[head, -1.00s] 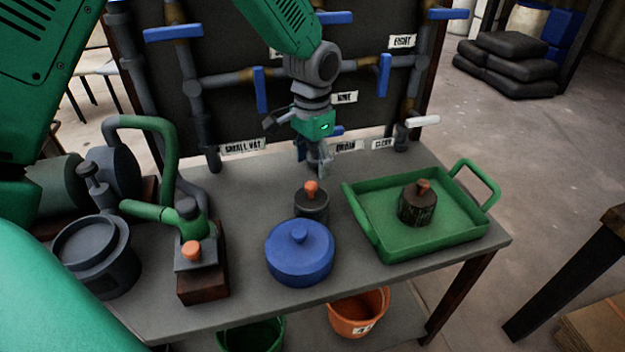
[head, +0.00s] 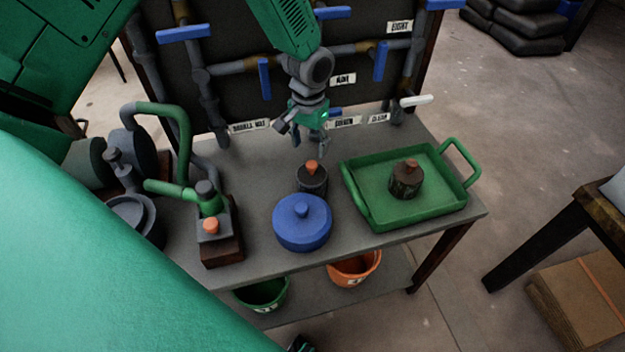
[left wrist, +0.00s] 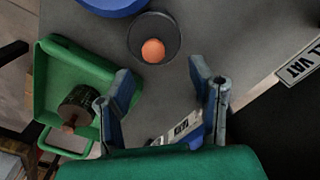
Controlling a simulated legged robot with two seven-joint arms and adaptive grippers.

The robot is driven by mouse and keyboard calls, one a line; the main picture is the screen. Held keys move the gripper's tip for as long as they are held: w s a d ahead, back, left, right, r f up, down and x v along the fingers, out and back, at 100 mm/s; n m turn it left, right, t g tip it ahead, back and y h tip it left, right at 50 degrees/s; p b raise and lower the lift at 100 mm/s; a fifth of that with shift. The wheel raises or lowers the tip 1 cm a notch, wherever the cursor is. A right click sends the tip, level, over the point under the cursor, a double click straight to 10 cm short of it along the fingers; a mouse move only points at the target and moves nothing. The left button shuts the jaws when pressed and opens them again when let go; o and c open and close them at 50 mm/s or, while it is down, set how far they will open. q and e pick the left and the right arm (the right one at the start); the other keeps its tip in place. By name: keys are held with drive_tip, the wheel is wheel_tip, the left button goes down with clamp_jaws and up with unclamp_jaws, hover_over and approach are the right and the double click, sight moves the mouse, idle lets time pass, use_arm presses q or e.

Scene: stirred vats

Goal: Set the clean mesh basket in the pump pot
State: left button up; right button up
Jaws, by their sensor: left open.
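A dark round basket (head: 312,180) with an orange knob stands on the bench behind a blue lidded pot (head: 302,224). It also shows in the left wrist view (left wrist: 139,37). A similar brownish, grimy-looking basket (head: 406,182) stands in the green tray (head: 360,203). My left gripper (head: 310,146) is open and empty, just behind and above the basket on the bench, apart from it. In the left wrist view its fingers (left wrist: 164,95) are spread. A grey pot (head: 128,210) stands at the left by the pump (head: 208,212), partly hidden by my green arm part. My right gripper is not seen.
A pipe panel with blue handles (head: 263,80) and labels rises close behind my left gripper. Green (head: 263,293) and orange (head: 355,268) buckets stand on the lower shelf.

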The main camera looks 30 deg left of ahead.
sight(312, 162)
use_arm(q)
drive_tip(key=shift+d+f, duration=0.2)
drive_tip(key=shift+f, duration=1.6)
drive_tip(key=shift+d+f, duration=0.15)
drive_tip(key=shift+f, duration=1.6)
clamp_jaws()
